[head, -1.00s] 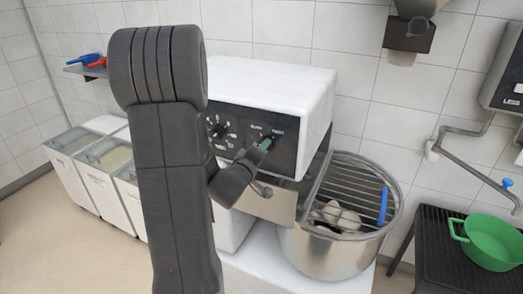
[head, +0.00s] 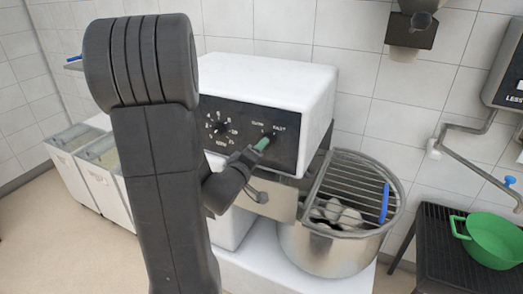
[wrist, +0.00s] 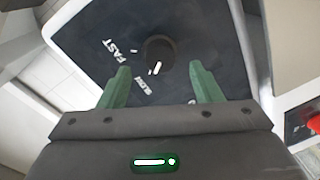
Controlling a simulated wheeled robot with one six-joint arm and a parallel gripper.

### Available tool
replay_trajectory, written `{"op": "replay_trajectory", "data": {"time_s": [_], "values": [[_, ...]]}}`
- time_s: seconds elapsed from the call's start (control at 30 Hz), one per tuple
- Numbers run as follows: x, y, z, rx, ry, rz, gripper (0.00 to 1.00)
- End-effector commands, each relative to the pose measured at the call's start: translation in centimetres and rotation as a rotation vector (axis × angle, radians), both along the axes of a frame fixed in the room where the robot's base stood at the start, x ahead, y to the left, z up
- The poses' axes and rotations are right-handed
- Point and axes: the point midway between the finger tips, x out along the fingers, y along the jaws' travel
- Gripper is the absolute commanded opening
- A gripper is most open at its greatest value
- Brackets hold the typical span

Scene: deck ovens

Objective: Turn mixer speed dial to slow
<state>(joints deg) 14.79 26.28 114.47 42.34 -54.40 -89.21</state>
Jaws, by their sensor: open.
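The mixer (head: 300,78) is a white housing with a black front panel, above a steel bowl (head: 312,255). The speed dial (wrist: 159,50) is a round black knob with a white mark, between the green fingers of my gripper (wrist: 158,84) but beyond their tips. Its mark points toward the bottom of the wrist picture, slightly left. FAST is printed left of the knob and SLOW below it, slightly left. My gripper (head: 264,143) is open and empty, in front of the panel's right part in the head view, where it partly hides the dial. Contact with the dial cannot be told.
A second dial (head: 221,128) with numbers around it is on the panel's left. A wire guard (head: 350,183) covers the bowl. A black stand (head: 432,232) with a green colander (head: 492,243) is at right. White bins (head: 95,175) stand at left. A pipe (head: 466,140) juts from the wall.

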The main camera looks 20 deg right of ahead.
Motion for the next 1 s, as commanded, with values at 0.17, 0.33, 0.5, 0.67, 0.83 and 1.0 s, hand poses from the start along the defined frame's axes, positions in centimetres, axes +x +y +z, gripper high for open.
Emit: {"op": "replay_trajectory", "data": {"time_s": [0.17, 0.33, 0.5, 0.67, 0.83, 1.0], "values": [[-2.6, 3.1, 0.2, 0.001, -0.002, 0.004, 0.59], [-4.9, 5.5, 0.5, 0.0, -0.002, 0.004, 0.59], [-6.1, 6.9, 0.6, 0.001, 0.0, 0.003, 0.59], [-6.6, 7.4, 0.7, 0.001, 0.001, 0.0, 0.59], [-6.7, 7.4, 0.7, 0.001, 0.001, 0.0, 0.59], [-6.6, 7.4, 0.7, 0.001, 0.001, 0.0, 0.59]]}}
